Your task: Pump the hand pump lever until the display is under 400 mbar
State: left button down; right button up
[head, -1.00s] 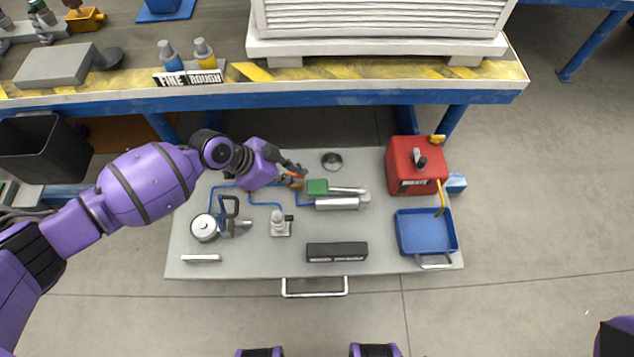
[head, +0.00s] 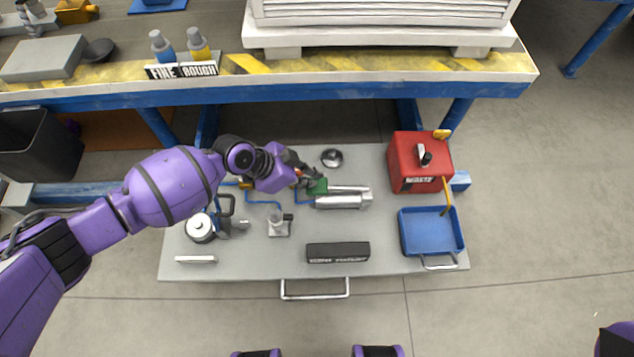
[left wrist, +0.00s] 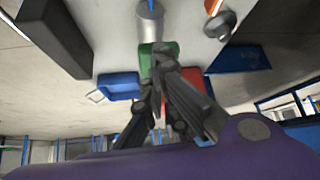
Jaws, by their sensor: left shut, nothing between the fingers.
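A silver pump-like cylinder (head: 342,202) lies on the grey panel (head: 300,268), with a green block (head: 318,188) at its left end. I cannot tell for certain which part is the lever. My left gripper (head: 316,175) is shut and empty, its fingertips at the green block and partly covering it. In the left wrist view the shut fingers (left wrist: 160,58) overlap the green block (left wrist: 157,47), below the cylinder (left wrist: 149,22); contact is unclear. A black bar (head: 338,252) with small lettering lies at the front; I read no pressure value. My right gripper is not in view.
A round gauge-like part (head: 200,227) and a small white-topped fitting (head: 277,222) stand left, joined by blue tubing. A red box (head: 419,165) and blue tray (head: 431,233) are at right. The workbench edge (head: 290,88) overhangs the panel's back.

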pick_arm(q)
jog(key=shift+s+d, duration=0.1)
jog(key=shift+d, duration=0.15)
notch_tip(320, 180, down, 4)
jog(key=b, duration=0.2)
jog(key=shift+s+r+b, duration=0.1)
jog(key=shift+b, duration=0.2)
jog(key=shift+a+r, duration=0.1)
jog(key=shift+r, duration=0.2)
jog(key=shift+s+a+r+p, duration=0.15)
jog(key=shift+a+r+p, duration=0.05)
jog(key=shift+a, duration=0.55)
jog(key=shift+s+a+r+p, duration=0.1)
jog(key=shift+a+r+p, duration=0.1)
jog(key=shift+a, duration=0.5)
jog(key=shift+r, duration=0.1)
jog(key=v, duration=1.2)
